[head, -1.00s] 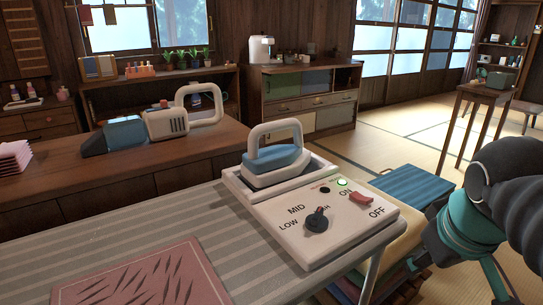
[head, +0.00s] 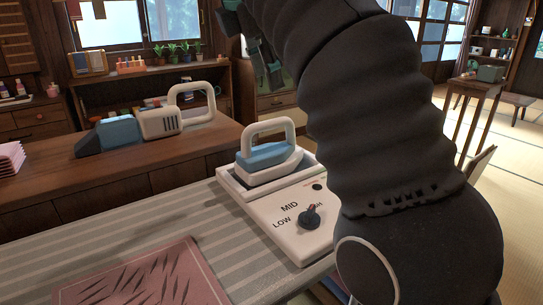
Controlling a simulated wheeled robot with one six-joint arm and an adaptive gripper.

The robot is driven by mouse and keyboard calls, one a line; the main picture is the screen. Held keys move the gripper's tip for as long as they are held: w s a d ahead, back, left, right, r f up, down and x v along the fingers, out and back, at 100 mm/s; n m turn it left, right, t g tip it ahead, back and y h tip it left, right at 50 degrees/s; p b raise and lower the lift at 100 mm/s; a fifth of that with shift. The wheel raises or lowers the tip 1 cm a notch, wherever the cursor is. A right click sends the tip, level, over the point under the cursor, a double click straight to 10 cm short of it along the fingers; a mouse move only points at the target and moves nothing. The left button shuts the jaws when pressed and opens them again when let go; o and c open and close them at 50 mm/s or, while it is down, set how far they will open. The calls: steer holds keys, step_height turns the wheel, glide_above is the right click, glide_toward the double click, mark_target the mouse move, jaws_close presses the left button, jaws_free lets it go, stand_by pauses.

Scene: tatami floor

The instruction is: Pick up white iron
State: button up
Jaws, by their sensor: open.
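The white iron (head: 268,158), with a white looped handle and a blue-grey body, rests in the tray at the back of a white control base (head: 292,232) on the striped ironing board. The base has a dark dial marked LOW and MID; my dark arm hides its right side, including the switch. My gripper (head: 263,62), dark with teal parts, is raised above and behind the iron's handle in the picture. It is open, partly hidden by my arm, and apart from the iron.
A blue and white handheld vacuum (head: 150,125) lies on the wooden counter (head: 60,165) behind. A pink patterned cloth (head: 150,275) lies on the ironing board (head: 100,258) at the front left. Folded pink cloths (head: 10,158) sit at the far left.

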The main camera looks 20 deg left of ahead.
mark_target(268, 125)
steer(key=shift+n, duration=0.8)
steer(key=shift+s+a+f+x, duration=0.1)
steer(key=shift+a+x, duration=0.3)
steer(key=shift+x, duration=1.7)
steer(key=shift+s+a+f+x, duration=0.1)
steer(key=shift+a+x, duration=0.25)
steer(key=shift+x, duration=1.75)
steer(key=shift+s+a+f+x, duration=0.1)
steer(key=shift+a+x, duration=0.3)
steer(key=shift+x, duration=1.7)
jaws_close()
steer(key=shift+r, duration=0.1)
